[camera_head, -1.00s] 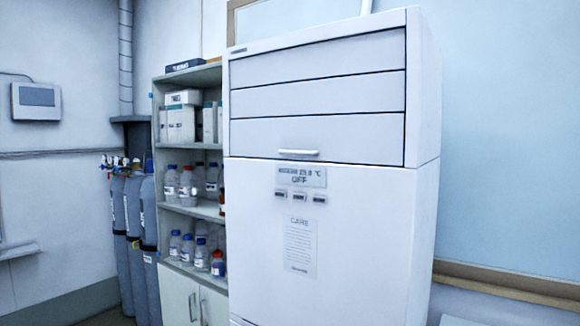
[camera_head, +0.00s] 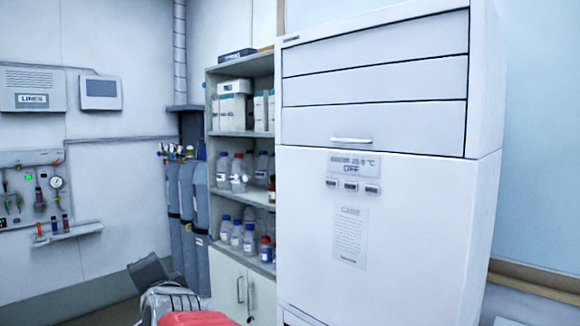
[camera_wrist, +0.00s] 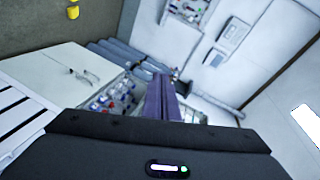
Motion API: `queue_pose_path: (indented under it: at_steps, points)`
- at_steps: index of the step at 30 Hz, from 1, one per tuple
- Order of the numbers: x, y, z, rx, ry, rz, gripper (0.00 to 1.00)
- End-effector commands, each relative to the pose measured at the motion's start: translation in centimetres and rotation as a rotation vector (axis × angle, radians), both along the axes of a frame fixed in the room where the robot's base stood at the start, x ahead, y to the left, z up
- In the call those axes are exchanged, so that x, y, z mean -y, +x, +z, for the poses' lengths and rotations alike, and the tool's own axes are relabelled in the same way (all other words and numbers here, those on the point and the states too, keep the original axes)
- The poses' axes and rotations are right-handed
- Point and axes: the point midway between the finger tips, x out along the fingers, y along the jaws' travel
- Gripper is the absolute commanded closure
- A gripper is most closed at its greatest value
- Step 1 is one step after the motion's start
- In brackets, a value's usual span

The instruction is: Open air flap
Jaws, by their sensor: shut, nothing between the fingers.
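The tall white air unit (camera_head: 395,220) fills the right half of the head view. Three horizontal flap panels (camera_head: 375,90) cover its upper front and lie flat. The lowest panel bears a small white bar handle (camera_head: 351,141). Below it a display (camera_head: 352,166) reads "OFF", with three small buttons underneath. My gripper (camera_wrist: 160,80) shows in the wrist view as two purple-grey fingers held together and empty. It points toward the shelf and cylinder area, apart from the handle.
Left of the unit stands an open shelf (camera_head: 241,206) with bottles and boxes. Gas cylinders (camera_head: 187,215) stand beyond it. A wall panel with valves and a gauge (camera_head: 37,195) is at far left. Part of my arm shows at the bottom of the head view.

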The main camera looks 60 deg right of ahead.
Motion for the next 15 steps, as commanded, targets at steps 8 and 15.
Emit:
queue_pose_path:
  at_steps: [8, 15]
  points:
    - [12.5, -0.2, 7.3, 0.506, 0.29, -0.33, 1.0]
    - [22.6, -5.1, 12.3, 1.005, 0.453, -0.517, 1.0]
